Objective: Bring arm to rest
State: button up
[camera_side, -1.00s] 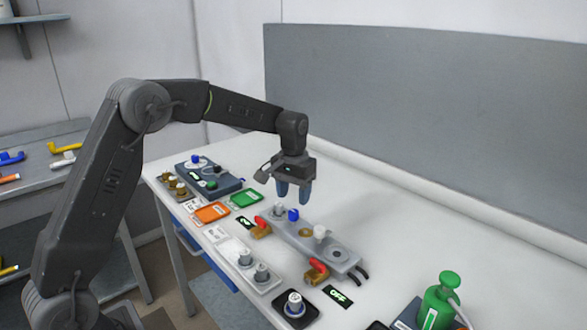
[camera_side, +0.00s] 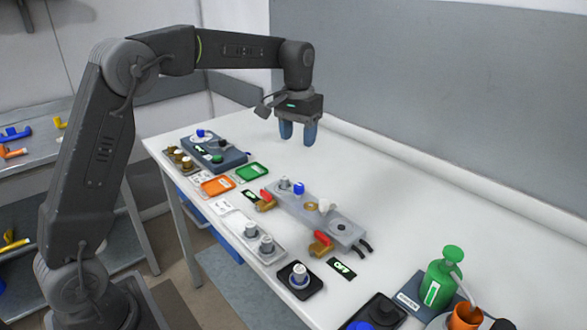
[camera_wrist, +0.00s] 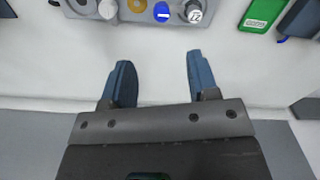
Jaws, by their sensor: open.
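My gripper (camera_side: 298,132) hangs over the far part of the white table, fingers pointing down, open and empty. In the wrist view its two blue fingers (camera_wrist: 155,82) stand apart with only bare white table between them. The grey agitator fixture (camera_side: 318,214) lies on the table nearer the front, apart from my gripper. It carries a blue knob (camera_side: 299,188), a white knob (camera_side: 325,206), and red-handled brass valves (camera_side: 322,241) beside it. Part of the fixture shows at the top of the wrist view (camera_wrist: 85,8).
A dark blue device (camera_side: 215,155) stands at the far left, near green (camera_side: 252,172) and orange (camera_side: 217,187) cards. A green pump bottle (camera_side: 440,280) stands at the front right. A grey panel (camera_side: 430,90) rises behind the table. The table between panel and fixture is clear.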

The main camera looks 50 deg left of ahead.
jog(key=s+d+r+t, duration=0.25)
jog(key=s+r, duration=0.25)
jog(key=s, duration=0.3)
jog(key=s+d+f+m+t, duration=0.1)
jog(key=s+d+f, duration=0.1)
jog(key=s, duration=0.8)
jog(key=s+d+f+m+t, duration=0.2)
jog(key=s+d, duration=0.1)
jog(key=s, duration=0.8)
jog(key=shift+d+f, duration=0.25)
jog(key=shift+f, duration=0.15)
